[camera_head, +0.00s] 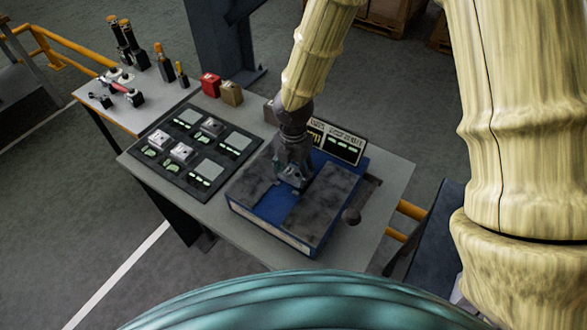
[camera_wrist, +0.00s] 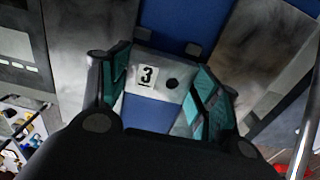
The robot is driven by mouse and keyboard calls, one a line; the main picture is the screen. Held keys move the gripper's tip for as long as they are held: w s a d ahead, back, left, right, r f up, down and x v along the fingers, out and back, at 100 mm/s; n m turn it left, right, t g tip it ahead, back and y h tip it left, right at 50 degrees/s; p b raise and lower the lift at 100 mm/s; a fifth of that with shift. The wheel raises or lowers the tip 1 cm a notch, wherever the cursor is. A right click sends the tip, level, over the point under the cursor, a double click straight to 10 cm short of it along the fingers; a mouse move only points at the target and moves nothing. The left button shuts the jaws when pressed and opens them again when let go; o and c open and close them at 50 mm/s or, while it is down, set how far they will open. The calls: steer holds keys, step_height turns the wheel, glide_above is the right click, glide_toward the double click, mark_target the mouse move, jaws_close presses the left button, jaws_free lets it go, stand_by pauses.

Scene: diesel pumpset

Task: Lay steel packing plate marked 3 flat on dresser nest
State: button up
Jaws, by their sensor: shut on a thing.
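The steel packing plate marked 3 (camera_wrist: 168,71) is a small pale plate with a black 3 and a dark round hole. It sits between the teal finger pads of my gripper (camera_wrist: 161,88) in the wrist view. In the head view my gripper (camera_head: 292,180) points down over the blue dresser (camera_head: 275,209), among its dark grey slabs. The dresser's blue strip (camera_wrist: 170,20) runs beyond and below the plate in the wrist view. I cannot tell whether the plate touches the blue surface. My gripper hides the plate in the head view.
A black board (camera_head: 178,180) with several plates and pale squares lies left of the dresser on the grey table (camera_head: 385,180). Red (camera_head: 211,84) and tan (camera_head: 232,93) blocks stand behind the board.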

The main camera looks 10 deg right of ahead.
steer(key=shift+f, duration=0.55)
steer(key=o, duration=1.4)
step_height(320, 180, up, 12)
steer(key=shift+r, duration=0.1)
step_height(320, 180, up, 6)
steer(key=p, duration=0.6)
